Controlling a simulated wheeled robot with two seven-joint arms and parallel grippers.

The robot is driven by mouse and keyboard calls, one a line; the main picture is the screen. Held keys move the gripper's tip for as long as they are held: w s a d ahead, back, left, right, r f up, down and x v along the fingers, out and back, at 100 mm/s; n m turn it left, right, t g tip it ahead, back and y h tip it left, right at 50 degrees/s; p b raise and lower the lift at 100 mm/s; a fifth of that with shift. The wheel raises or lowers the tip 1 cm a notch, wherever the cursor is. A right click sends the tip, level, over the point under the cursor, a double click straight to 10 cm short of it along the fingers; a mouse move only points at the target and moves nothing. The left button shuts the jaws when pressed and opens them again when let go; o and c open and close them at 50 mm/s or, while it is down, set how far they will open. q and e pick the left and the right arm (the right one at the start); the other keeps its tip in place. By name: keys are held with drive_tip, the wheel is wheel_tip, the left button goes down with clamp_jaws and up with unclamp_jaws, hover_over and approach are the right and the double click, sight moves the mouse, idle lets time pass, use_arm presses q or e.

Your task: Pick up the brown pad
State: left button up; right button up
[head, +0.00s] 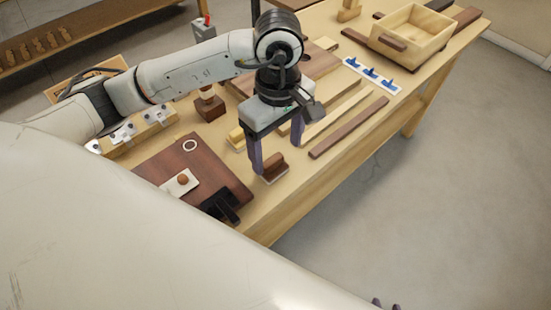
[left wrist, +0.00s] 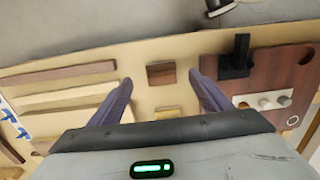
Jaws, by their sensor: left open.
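The brown pad (head: 273,166) is a small brown block lying near the front edge of the wooden bench. In the left wrist view the pad (left wrist: 161,74) shows as a brown square between the two fingertips, with a gap on either side. My left gripper (head: 277,158) points down over the pad, open and empty, with its purple fingers apart. Whether the fingertips reach down to the pad's height is hard to tell. Only the purple tips of my right gripper (head: 386,304) show at the bottom edge of the head view.
A dark brown board (head: 225,172) with a white ring, a pale square and a black block lies left of the pad. A yellow block (head: 235,136) lies behind it. Wood strips (head: 350,127) lie to the right, and a wooden box (head: 412,34) stands farther back.

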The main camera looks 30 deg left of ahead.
sight(276, 163)
use_arm(q)
drive_tip(key=shift+a+f+p, duration=0.15)
drive_tip(key=shift+f+p, duration=0.3)
drive_tip(key=shift+f, duration=2.75)
drive_tip(key=c, duration=1.1)
